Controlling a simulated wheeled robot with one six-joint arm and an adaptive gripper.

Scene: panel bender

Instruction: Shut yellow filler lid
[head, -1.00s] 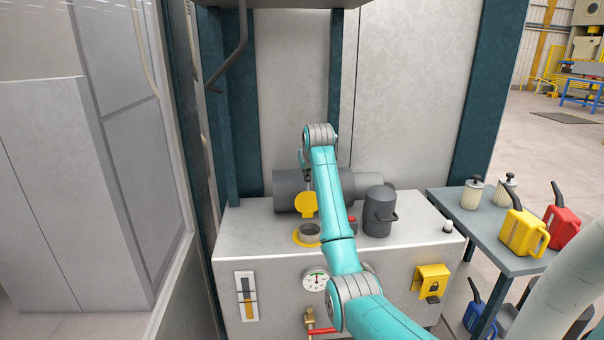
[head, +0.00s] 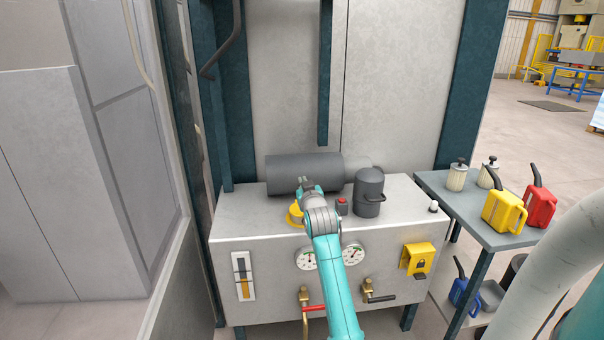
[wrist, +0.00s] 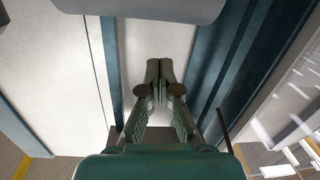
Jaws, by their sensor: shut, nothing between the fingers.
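The yellow filler (head: 295,215) sits on top of the grey tank (head: 235,225), partly hidden behind my arm. Its yellow lid no longer stands up against the dark cylinder; it looks lowered onto the filler neck, but whether it lies fully flat I cannot tell. My gripper (head: 303,186) is just above and behind the filler in the head view, mostly hidden by my wrist. In the wrist view my gripper (wrist: 159,75) shows its fingers together with nothing between them. The lid is not visible in the wrist view.
A dark horizontal cylinder (head: 305,172) lies behind the filler. A red button (head: 342,206) and a dark lidded canister (head: 369,192) stand to its right. Gauges (head: 306,257) and valves are on the tank front. A side table (head: 450,203) holds filters and cans.

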